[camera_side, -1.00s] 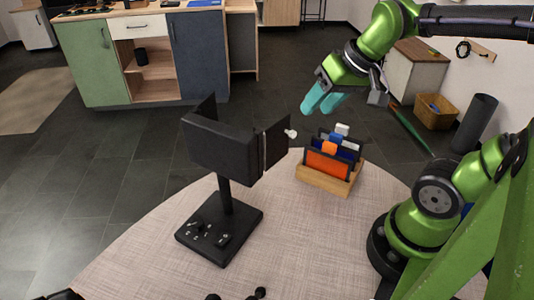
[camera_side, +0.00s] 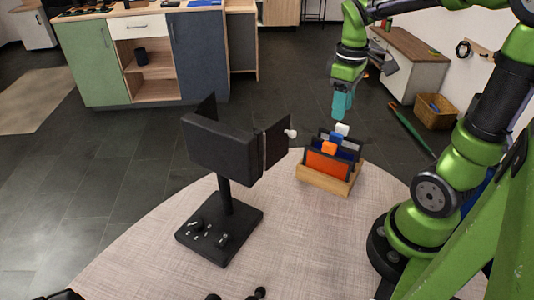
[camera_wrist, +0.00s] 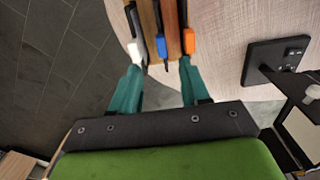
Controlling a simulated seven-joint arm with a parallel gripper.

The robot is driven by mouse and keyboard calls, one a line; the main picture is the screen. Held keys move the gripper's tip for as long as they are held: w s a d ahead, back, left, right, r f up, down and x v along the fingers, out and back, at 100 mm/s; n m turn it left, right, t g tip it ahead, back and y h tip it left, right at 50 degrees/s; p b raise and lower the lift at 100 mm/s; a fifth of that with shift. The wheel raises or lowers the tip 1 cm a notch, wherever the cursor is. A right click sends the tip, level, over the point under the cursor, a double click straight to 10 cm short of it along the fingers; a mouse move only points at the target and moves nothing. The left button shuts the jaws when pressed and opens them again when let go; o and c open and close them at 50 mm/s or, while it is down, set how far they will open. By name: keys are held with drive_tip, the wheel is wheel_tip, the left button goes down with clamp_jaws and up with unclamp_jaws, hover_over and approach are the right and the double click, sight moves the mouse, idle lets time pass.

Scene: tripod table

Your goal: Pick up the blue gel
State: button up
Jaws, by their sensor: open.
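The blue gel (camera_side: 336,138) stands upright in a wooden rack (camera_side: 322,182), between a gel with an orange tab (camera_side: 328,148) and one with a white tab (camera_side: 342,130). Only its blue tab and a little of its panel show. In the wrist view the blue tab (camera_wrist: 161,46) lies between the lines of my two teal fingers, just beyond their tips. My gripper (camera_side: 342,105) is open and empty, pointing down above the rack. In the wrist view my gripper (camera_wrist: 160,70) has its fingers apart, with the white tab (camera_wrist: 135,50) and orange tab (camera_wrist: 188,42) near the two fingertips.
A black lamp with flaps (camera_side: 222,145) stands on the round table (camera_side: 150,235), left of the rack. Its black base (camera_side: 218,230) has several knobs. The rack sits near the table's far edge. The table front of the rack is clear.

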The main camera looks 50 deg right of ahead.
sight(337, 134)
wheel_tip(337, 134, down, 8)
drive_tip(key=shift+a+f, duration=0.1)
clamp_jaws()
idle(0.5)
